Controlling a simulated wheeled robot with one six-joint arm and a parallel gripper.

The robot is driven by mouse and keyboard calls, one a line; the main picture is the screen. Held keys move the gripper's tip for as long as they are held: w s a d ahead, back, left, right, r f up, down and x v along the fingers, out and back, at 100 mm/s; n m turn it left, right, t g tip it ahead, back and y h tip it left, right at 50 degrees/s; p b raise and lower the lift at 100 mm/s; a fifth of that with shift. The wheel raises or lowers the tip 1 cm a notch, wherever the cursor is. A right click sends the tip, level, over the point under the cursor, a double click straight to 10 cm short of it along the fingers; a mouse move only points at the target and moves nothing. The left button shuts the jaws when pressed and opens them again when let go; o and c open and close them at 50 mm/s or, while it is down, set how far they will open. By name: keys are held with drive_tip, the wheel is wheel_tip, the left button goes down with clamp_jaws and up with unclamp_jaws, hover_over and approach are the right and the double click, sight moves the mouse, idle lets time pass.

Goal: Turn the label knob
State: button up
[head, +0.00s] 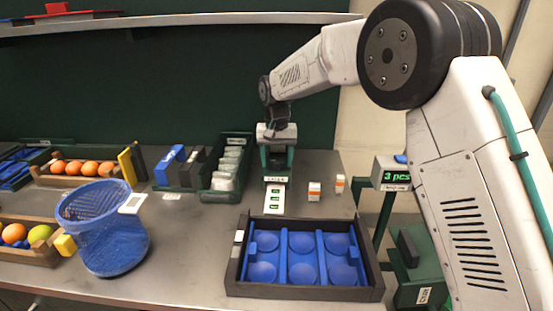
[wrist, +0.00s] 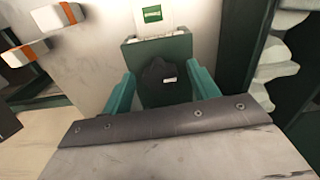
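The label knob (wrist: 158,84) is black with a small white mark, on the green label dispenser (wrist: 160,48). In the head view the dispenser (head: 277,158) stands at the back middle of the table, with my gripper right above it. In the wrist view the two teal fingers of my gripper (wrist: 161,82) stand on either side of the knob. A narrow gap shows between each finger and the knob, so the gripper looks open around it. A white label strip with green prints (head: 274,199) hangs from the dispenser's front. The knob is hidden in the head view.
A tray of blue cups (head: 375,293) lies in front. Small white-and-orange boxes (head: 314,191) stand right of the dispenser; a green bin of clear packs (head: 216,182) stands left. A blue basket (head: 110,250) and crates of oranges are farther left. A display (head: 397,177) reads "3 pcs".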

sight(277, 161)
wheel_tip(277, 161, up, 8)
drive_tip(key=shift+f, duration=0.1)
idle(0.4)
drive_tip(key=shift+n+g, duration=0.4)
drive_tip(key=shift+n, duration=0.1)
drive_tip(key=s+f, duration=0.1)
drive_tip(key=s+d+f, duration=0.1)
drive_tip(key=f, duration=0.1)
drive_tip(key=shift+s+d, duration=0.1)
drive_tip(key=shift+s, duration=0.25)
drive_tip(key=s+d+r, duration=0.2)
drive_tip(key=s+d, duration=0.7)
drive_tip(key=s, duration=0.5)
drive_tip(key=s+d+r+m+t, duration=0.1)
drive_tip(key=s+d+r, duration=0.1)
drive_tip(key=s+d, duration=0.7)
drive_tip(key=s+d+r+t, duration=0.1)
drive_tip(key=s+d, duration=0.8)
drive_tip(key=s, duration=1)
drive_tip(key=shift+s+r, duration=0.25)
drive_tip(key=shift+r, duration=0.2)
